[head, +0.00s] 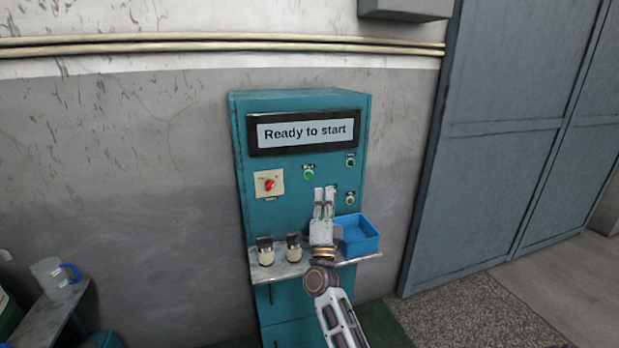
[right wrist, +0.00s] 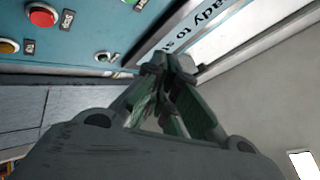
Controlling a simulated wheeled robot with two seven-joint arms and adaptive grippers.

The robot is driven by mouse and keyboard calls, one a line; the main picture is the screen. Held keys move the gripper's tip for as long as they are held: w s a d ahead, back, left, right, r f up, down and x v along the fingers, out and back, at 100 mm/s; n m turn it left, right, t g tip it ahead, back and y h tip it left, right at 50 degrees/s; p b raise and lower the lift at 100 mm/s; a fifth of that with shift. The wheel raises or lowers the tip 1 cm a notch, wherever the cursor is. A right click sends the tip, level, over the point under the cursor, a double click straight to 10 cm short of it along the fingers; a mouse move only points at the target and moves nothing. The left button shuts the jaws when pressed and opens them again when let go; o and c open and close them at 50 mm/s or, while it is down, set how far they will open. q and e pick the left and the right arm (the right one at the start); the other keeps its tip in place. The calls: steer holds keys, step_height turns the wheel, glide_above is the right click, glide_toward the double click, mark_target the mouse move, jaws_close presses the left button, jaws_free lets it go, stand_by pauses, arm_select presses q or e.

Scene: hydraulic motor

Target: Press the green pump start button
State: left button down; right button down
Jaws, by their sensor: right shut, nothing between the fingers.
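The green button (head: 309,174) sits on the front of the teal cabinet (head: 245,150), below the display and left of centre between the switch and the right-hand lamps. My right gripper (head: 325,190) is shut and empty, its fingers pointing up in front of the panel, just right of and below the green button in the picture. I cannot tell how far the tips are from the panel. My left gripper is not in view.
The display (head: 305,132) reads "Ready to start". A red rotary switch (head: 269,183) is at left. A red button (right wrist: 42,18) and a yellow one (right wrist: 8,46) show in the wrist view. A blue bin (head: 358,234) and two dark-topped containers (head: 293,248) stand on the shelf (head: 280,270).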

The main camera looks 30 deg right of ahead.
mark_target(309, 175)
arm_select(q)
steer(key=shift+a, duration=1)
arm_select(e)
steer(key=shift+s+d+r+m+g+h, duration=0.15)
steer(key=shift+d+m+g+h, duration=0.2)
steer(key=shift+m+h, duration=0.25)
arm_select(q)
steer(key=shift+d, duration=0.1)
